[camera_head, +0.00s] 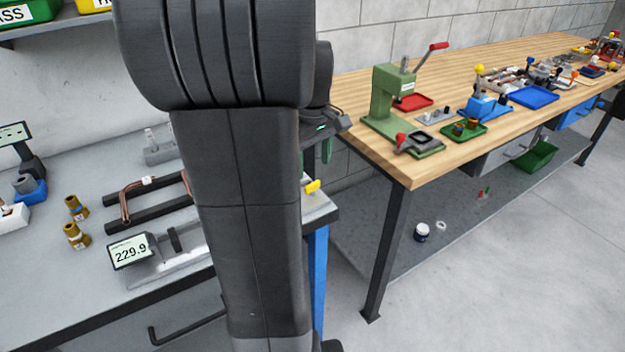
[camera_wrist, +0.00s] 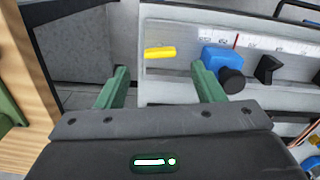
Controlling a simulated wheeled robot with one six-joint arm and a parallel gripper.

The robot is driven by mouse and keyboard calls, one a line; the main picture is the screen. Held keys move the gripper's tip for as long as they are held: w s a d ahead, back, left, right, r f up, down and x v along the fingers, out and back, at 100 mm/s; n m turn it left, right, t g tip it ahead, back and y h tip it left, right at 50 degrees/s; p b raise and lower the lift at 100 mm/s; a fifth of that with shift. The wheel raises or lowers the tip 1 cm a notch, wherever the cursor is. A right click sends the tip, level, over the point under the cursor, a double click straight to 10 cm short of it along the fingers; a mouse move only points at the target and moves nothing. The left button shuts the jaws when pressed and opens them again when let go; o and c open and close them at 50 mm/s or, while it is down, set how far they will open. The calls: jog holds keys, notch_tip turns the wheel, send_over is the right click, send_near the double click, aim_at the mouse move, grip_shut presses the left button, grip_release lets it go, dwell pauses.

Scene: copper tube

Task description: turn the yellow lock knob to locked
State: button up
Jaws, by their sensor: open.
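The yellow lock knob (camera_head: 313,186) sticks out near the right end of the grey bench in the head view, just right of my arm. In the wrist view the knob (camera_wrist: 160,52) is a short yellow bar lying nearly level across a pale grey surface. My gripper (camera_wrist: 160,78) is open and empty, with its two green fingers apart. The knob shows between and beyond the fingertips, and I see no contact. In the head view my gripper (camera_head: 327,150) is mostly hidden behind my arm, above the knob.
A blue block (camera_wrist: 222,60) with a black knob (camera_wrist: 231,80) sits close to the right finger, beside a scale strip (camera_wrist: 265,45). A digital display (camera_head: 130,252), brass fittings (camera_head: 77,235) and copper tube (camera_head: 127,205) lie left of my arm. A wooden bench (camera_head: 375,145) stands right.

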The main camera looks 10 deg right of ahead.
aim_at(313, 183)
notch_tip(313, 183, down, 6)
jog(key=shift+r, duration=0.25)
jog(key=c, duration=1)
jog(key=shift+r+m, duration=0.1)
jog(key=shift+m, duration=0.3)
jog(key=shift+m+p, duration=0.45)
jog(key=shift+m, duration=0.25)
jog(key=o, duration=1)
